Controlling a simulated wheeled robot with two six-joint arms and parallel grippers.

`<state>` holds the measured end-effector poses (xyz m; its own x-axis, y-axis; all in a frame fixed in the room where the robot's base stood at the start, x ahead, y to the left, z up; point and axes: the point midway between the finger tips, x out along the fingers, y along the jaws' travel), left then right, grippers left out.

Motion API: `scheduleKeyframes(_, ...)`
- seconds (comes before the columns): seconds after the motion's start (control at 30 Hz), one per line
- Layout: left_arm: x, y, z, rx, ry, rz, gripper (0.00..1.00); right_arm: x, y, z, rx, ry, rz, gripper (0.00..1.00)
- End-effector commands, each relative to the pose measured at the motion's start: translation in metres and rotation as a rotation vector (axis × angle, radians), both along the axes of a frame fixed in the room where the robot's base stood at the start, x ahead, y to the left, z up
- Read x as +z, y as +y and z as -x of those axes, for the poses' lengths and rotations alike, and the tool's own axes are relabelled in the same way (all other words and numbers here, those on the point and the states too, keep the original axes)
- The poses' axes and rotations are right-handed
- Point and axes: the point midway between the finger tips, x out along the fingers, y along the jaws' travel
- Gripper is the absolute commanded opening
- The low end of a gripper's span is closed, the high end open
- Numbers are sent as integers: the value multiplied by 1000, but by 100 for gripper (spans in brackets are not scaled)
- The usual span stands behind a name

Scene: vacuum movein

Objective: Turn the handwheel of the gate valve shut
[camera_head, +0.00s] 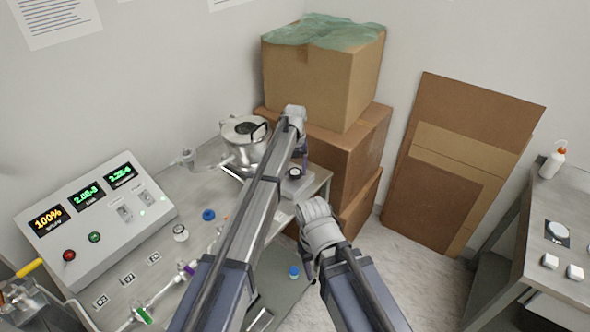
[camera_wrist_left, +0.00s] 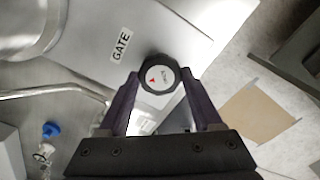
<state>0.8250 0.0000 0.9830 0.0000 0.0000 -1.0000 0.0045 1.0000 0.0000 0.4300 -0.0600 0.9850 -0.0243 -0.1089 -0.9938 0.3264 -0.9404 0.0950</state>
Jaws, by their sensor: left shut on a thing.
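The gate valve's handwheel is a dark round knob (camera_wrist_left: 158,75) with a pale cap bearing a red arrow and small lettering. In the left wrist view it sits between the fingertips of my left gripper (camera_wrist_left: 160,84), which is shut on its rim. A label reading GATE (camera_wrist_left: 120,43) lies on the metal surface beside it. In the head view the handwheel (camera_head: 294,173) shows at the bench's right end, with my left gripper (camera_head: 301,160) over it, partly hidden by my arm.
A steel chamber (camera_head: 246,140) stands left of the handwheel. A control panel (camera_head: 95,222) with displays and buttons sits on the bench's left. Stacked cardboard boxes (camera_head: 318,90) rise behind my gripper. Flat cardboard sheets (camera_head: 455,160) lean on the wall, with clear floor before them.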

Motion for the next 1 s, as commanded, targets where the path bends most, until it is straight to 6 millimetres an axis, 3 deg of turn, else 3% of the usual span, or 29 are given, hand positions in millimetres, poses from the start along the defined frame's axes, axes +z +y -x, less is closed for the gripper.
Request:
scheduleKeyframes(0.37, 0, 0, 0, -2, 0, 0, 11, 0, 0, 0, 0, 0, 0, 50)
scheduleKeyframes(0.4, 0, 0, 0, -2, 0, 0, 70, 0, 0, 0, 0, 0, 0, 50)
scheduleKeyframes(0.63, 0, 0, 0, -1, 0, 0, 96, 0, 0, 0, 0, 0, 0, 50)
scheduleKeyframes(1.0, 3, 0, 0, -1, 0, 0, 96, 3, 0, 0, 0, 0, 0, 50)
